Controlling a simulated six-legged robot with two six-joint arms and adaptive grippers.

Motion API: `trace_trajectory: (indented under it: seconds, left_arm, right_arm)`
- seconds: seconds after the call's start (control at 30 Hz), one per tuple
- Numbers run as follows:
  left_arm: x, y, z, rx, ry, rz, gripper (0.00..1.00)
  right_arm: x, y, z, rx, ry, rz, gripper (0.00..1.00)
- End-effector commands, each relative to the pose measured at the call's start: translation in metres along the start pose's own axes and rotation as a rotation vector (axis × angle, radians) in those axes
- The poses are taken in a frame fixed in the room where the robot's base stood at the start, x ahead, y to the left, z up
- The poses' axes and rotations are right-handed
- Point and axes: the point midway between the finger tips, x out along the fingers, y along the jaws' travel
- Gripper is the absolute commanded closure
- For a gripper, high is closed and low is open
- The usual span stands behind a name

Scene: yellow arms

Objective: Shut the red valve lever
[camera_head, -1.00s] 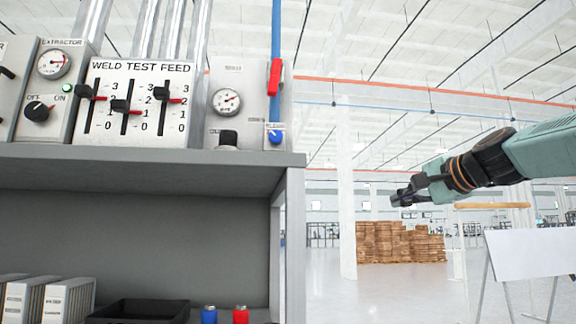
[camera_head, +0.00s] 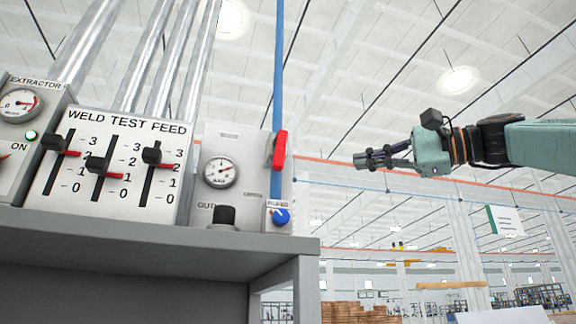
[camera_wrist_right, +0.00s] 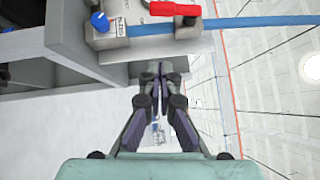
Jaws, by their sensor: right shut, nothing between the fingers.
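The red valve lever (camera_head: 278,149) is on the blue vertical pipe (camera_head: 278,60) at the right side of the gauge panel. It stands roughly in line with the pipe. In the right wrist view the lever (camera_wrist_right: 174,9) shows at the top, beside the blue pipe (camera_wrist_right: 250,22). My right gripper (camera_head: 358,160) is to the right of the lever, at about its height and apart from it. Its fingers are shut and empty, and they also show in the right wrist view (camera_wrist_right: 154,68). My left gripper is not in view.
A blue knob (camera_head: 281,216) sits just below the lever. The gauge panel (camera_head: 205,203) and the slider box (camera_head: 112,160) stand on the grey shelf (camera_head: 150,244). The space between my right gripper and the panel is clear.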

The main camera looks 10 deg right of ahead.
Motion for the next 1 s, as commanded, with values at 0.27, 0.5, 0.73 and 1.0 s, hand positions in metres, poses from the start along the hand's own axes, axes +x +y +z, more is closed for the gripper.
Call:
trace_trajectory:
  seconds: [0.27, 0.5, 0.73, 1.0]
  left_arm:
    - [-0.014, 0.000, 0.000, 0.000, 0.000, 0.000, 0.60]
    - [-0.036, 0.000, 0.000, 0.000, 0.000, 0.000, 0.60]
    - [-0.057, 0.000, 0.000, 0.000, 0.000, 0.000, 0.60]
    - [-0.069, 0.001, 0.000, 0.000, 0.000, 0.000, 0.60]
  right_arm:
    - [0.013, -0.004, 0.002, 0.003, -0.005, 0.004, 1.00]
    - [0.045, -0.005, 0.002, 0.004, -0.004, 0.004, 1.00]
    - [0.070, -0.004, 0.002, 0.004, -0.004, 0.004, 1.00]
    - [0.109, -0.001, 0.015, 0.000, -0.003, 0.003, 1.00]
